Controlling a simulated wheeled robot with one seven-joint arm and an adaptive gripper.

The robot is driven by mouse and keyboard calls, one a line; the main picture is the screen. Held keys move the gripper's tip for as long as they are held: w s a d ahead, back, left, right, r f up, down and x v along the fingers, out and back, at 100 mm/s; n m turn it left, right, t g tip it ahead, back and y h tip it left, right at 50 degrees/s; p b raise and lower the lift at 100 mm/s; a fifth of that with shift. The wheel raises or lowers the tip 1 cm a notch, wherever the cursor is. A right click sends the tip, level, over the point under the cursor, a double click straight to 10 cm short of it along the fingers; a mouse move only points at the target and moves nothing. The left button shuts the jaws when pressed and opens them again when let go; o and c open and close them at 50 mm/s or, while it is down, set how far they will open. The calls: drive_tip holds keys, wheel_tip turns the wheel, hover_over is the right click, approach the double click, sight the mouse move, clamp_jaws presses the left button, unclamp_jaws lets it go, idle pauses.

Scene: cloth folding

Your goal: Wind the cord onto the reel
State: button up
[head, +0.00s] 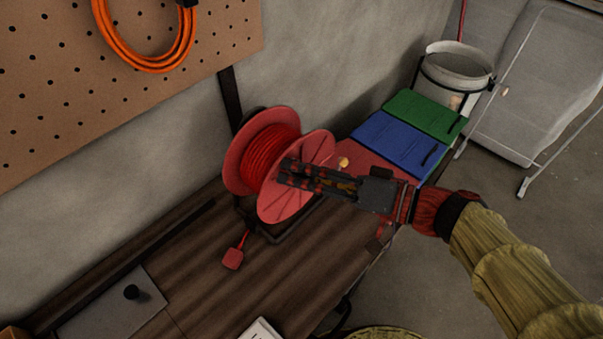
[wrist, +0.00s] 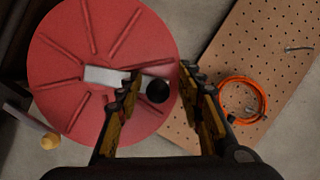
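The red reel (head: 293,205) stands on the wooden bench, with red cord (head: 268,153) wound between its two discs. The cord's red plug (head: 233,258) lies on the bench below the reel. My gripper (head: 284,172) is at the near disc's face. In the wrist view, the reel's ribbed disc (wrist: 70,55) fills the left, with a pale crank bar (wrist: 105,76) and a round black knob (wrist: 158,91). My gripper's fingers (wrist: 160,72) are apart, with the knob showing between them. I cannot tell whether they touch it. In the head view, my gripper hides the crank.
Blue (head: 398,145) and green (head: 424,113) folded cloths or cases lie right of the reel, before a white bucket (head: 455,68). A pegboard (head: 60,100) holds an orange coiled cord (head: 125,58). A grey plate with a black knob (head: 132,292) sits at lower left.

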drive_tip(key=shift+d, duration=0.15)
drive_tip(key=shift+s+d, duration=0.2)
drive_tip(key=shift+d, duration=0.4)
drive_tip(key=v, duration=1)
drive_tip(key=shift+s+d, duration=0.15)
drive_tip(key=shift+s, duration=0.1)
drive_tip(key=shift+r, duration=0.1)
